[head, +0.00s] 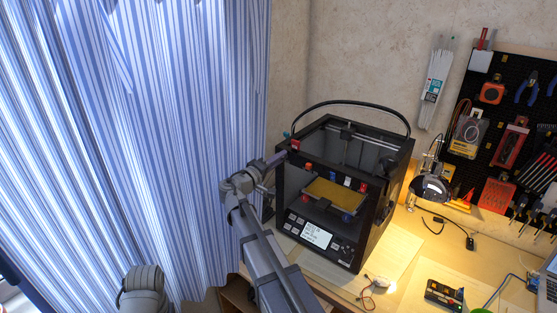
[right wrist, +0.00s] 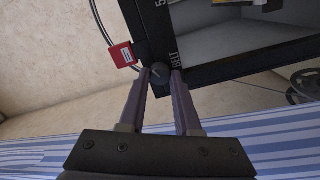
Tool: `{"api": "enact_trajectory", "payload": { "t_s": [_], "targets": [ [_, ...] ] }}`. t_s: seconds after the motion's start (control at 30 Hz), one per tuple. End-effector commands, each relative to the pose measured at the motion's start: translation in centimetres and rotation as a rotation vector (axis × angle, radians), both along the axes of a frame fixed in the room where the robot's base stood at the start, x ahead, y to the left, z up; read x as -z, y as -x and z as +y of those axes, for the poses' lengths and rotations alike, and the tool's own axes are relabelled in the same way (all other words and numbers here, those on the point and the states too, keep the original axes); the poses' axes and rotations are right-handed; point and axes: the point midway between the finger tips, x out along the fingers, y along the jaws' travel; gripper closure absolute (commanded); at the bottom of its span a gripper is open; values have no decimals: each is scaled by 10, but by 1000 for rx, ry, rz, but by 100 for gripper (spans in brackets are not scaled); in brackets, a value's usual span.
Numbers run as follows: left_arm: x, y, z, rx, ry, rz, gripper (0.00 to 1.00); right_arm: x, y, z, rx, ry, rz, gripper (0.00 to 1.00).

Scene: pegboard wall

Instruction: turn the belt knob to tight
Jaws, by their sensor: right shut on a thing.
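The belt knob (right wrist: 159,74) is a small dark round knob with a light pointer line, on the black printer frame beside white "BELT" lettering. My right gripper (right wrist: 160,77) has one finger on each side of it and is shut on it. In the head view my right gripper (head: 279,157) reaches the upper left front corner of the black 3D printer (head: 347,262), and the knob is hidden there. The tight mark cannot be made out. My left gripper is not in view; only a grey part of my left arm shows at the bottom left.
The printer has a yellowish bed (head: 335,195) and a lit screen (head: 317,234). A striped curtain (head: 150,130) fills the left. A lamp (head: 432,188) and tool pegboard (head: 508,120) are at right.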

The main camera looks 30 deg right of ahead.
Motion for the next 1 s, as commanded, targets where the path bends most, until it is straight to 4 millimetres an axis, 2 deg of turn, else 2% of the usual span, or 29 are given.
{"api": "enact_trajectory", "payload": {
  "t_s": [0.1,0.13,0.37,0.67,0.77,1.0],
  "targets": [
    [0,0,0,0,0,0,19,2,1,0,2,-6,-1,100],
    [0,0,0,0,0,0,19,2,1,0,1,-6,-1,65],
    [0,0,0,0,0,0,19,1,1,0,1,-3,0,39],
    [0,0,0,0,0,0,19,0,2,3,0,-1,0,38],
    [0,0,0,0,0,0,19,0,6,12,-1,-2,1,38],
    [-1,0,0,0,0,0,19,-1,22,49,-2,-1,1,38]
  ]
}}
